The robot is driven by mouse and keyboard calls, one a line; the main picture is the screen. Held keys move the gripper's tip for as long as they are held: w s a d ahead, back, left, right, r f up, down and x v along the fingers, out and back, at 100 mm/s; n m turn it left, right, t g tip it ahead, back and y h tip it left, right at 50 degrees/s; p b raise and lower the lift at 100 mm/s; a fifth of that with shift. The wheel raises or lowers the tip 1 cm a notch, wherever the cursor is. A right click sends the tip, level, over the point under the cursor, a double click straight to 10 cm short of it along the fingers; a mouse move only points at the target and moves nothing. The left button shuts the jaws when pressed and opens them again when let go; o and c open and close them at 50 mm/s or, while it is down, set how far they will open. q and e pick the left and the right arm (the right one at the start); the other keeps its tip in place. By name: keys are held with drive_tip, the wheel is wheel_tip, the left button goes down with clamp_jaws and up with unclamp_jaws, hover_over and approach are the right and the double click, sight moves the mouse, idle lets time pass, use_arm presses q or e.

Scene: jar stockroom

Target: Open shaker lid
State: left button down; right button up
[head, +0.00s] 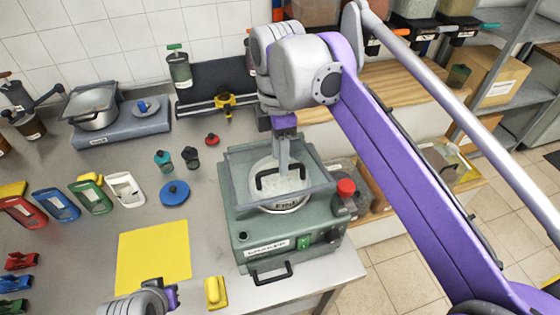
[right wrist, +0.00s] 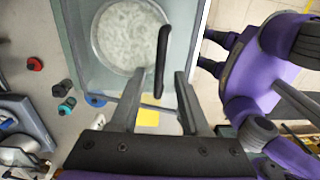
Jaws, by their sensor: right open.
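The shaker (head: 250,235) is a green box on the right end of the bench, with a label and a green switch on its front. Its clear lid (head: 236,172) appears to be down over a round pan (head: 280,206) of pale material. The lid has a black bar handle (head: 262,182), which also shows in the right wrist view (right wrist: 163,60). My right gripper (head: 284,155) is open just above the lid; in the right wrist view the near end of the handle lies between its fingertips (right wrist: 160,80). My left arm's end (head: 150,298) shows at the bottom edge, its fingertips unclear.
A red knob (head: 346,187) stands close to the shaker's right side. A yellow mat (head: 153,256), a yellow block (head: 215,292) and a blue disc (head: 174,193) lie to its left. Small bottles (head: 162,160) and a scale (head: 120,125) stand farther back.

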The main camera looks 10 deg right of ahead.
drive_tip(key=shift+f, duration=0.8)
clamp_jaws()
idle(0.9)
